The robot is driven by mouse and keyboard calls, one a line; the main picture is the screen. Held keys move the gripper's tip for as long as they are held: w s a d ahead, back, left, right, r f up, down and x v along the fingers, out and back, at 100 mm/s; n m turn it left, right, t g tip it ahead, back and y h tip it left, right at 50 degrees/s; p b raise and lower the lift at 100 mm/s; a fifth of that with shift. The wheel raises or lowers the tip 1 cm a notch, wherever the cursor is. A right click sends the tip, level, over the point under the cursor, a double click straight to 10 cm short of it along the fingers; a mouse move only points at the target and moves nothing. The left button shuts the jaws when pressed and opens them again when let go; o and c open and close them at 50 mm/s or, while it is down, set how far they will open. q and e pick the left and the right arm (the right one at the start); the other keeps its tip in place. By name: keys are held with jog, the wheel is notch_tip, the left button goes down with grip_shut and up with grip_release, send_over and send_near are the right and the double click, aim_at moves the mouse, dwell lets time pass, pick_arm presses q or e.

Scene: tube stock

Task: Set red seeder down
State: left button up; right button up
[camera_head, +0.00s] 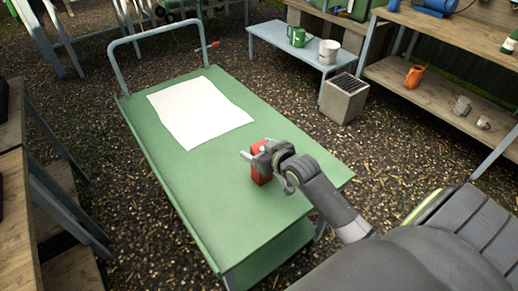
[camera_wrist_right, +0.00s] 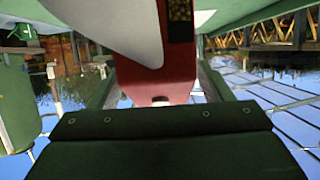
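The red seeder (camera_head: 262,175) is a small upright red block at the right part of the green cart top (camera_head: 215,205). My right gripper (camera_head: 259,152) is shut on its upper part, with one finger on each side. In the right wrist view the red seeder (camera_wrist_right: 158,85) fills the space between the two fingers, with a pale white part and a dark window on it. Its base is at or just above the green surface; I cannot tell whether it touches. My left gripper is not in view.
A white sheet (camera_head: 200,110) lies on the cart beyond the seeder. The cart has a grey handle (camera_head: 155,32) at its far end. A bench with a green can (camera_head: 298,37) and a white pot (camera_head: 329,51) stands behind. The cart top around the seeder is clear.

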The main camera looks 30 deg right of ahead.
jog(key=shift+r, duration=0.2)
jog(key=p+v, duration=0.1)
jog(key=v, duration=1.1)
jog(key=shift+f, duration=0.1)
